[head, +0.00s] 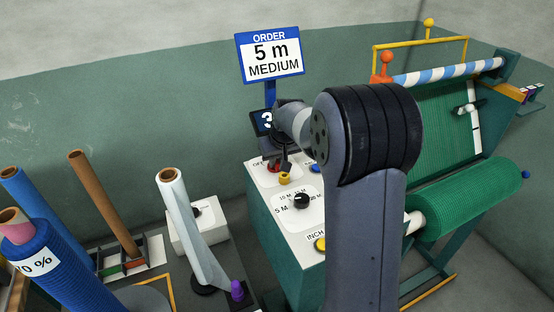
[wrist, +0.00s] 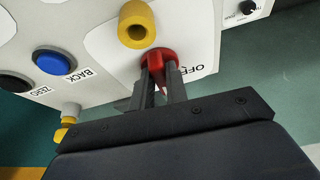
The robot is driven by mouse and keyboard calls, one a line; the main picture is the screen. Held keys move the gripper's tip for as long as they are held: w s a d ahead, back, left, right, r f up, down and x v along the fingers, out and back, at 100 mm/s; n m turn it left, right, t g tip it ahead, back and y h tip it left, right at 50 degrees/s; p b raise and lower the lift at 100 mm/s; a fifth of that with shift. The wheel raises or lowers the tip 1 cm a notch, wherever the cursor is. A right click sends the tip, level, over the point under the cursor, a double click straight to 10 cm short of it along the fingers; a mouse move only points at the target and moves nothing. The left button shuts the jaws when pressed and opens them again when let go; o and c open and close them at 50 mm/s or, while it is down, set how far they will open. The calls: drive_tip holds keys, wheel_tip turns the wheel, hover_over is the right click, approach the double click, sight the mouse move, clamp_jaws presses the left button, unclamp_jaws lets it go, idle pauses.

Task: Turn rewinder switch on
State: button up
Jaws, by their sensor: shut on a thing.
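The red rotary switch (wrist: 158,56) sits on a white plate beside the printed word OFF in the wrist view. My gripper (wrist: 160,76) has its two dark fingers on either side of the red knob, shut on it. Part of the knob shows between the fingers. In the head view, the switch (head: 273,166) is a small red patch at the top of the control console (head: 284,238), partly hidden by my gripper (head: 280,163). I cannot tell exactly which way the knob points.
A yellow collar (wrist: 136,25) stands close to the switch. A blue BACK button (wrist: 53,63) and a black dial (head: 301,200) are on the console. An order sign (head: 270,55) reads 5 m MEDIUM. Green netting (head: 440,110) hangs at right; rolls stand at left.

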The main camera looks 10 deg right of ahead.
clamp_jaws()
drive_tip(key=m+h, duration=0.1)
drive_tip(key=m, duration=0.1)
drive_tip(key=m+b, duration=0.1)
drive_tip(key=m, duration=0.1)
drive_tip(key=shift+a+h, duration=0.35)
drive_tip(key=shift+h, duration=0.05)
drive_tip(key=shift+w+a+m+g+h+b, duration=0.15)
drive_tip(key=shift+m+h+b, duration=0.25)
drive_tip(key=shift+m, duration=0.7)
drive_tip(key=shift+a+m+g+h+b, duration=0.15)
drive_tip(key=shift+m+h+b, duration=0.2)
drive_tip(key=shift+m, duration=0.75)
drive_tip(key=shift+d, duration=0.1)
drive_tip(key=o, duration=0.6)
unclamp_jaws()
